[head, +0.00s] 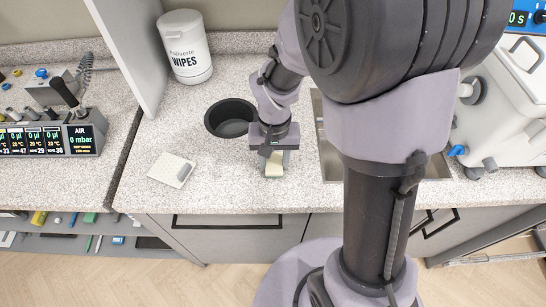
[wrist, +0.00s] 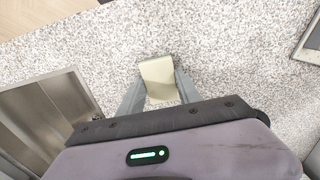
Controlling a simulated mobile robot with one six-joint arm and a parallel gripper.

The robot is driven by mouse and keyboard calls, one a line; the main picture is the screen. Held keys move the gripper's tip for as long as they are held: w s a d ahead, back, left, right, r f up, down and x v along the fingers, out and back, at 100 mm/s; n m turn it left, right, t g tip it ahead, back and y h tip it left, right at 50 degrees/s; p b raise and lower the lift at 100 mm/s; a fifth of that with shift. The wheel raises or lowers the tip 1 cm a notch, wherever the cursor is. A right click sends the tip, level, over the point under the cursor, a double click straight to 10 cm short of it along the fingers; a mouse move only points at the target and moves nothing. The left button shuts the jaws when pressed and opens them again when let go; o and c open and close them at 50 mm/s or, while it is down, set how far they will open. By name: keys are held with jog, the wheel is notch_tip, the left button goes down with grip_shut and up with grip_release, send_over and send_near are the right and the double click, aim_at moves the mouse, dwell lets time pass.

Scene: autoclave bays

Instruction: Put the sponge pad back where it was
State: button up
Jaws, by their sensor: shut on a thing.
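The sponge pad (wrist: 158,72) is a pale yellow block. In the wrist view it sits between the two fingers of my gripper (wrist: 158,92), which are shut on it. In the head view the sponge pad (head: 274,166) shows below my gripper (head: 274,158), over the speckled counter (head: 225,180) just left of the sink (head: 332,165). I cannot tell whether the pad touches the counter. Part of the pad is hidden by the fingers.
A flat pale tile (head: 171,170) lies on the counter to the left. A black round bin or well (head: 230,118) and a wipes tub (head: 185,47) are behind it. A white panel (head: 130,45) stands at left. The counter's front edge is close to the pad.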

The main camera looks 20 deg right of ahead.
jog(key=shift+f, duration=0.2)
jog(key=o, duration=1.2)
jog(key=shift+r, duration=0.1)
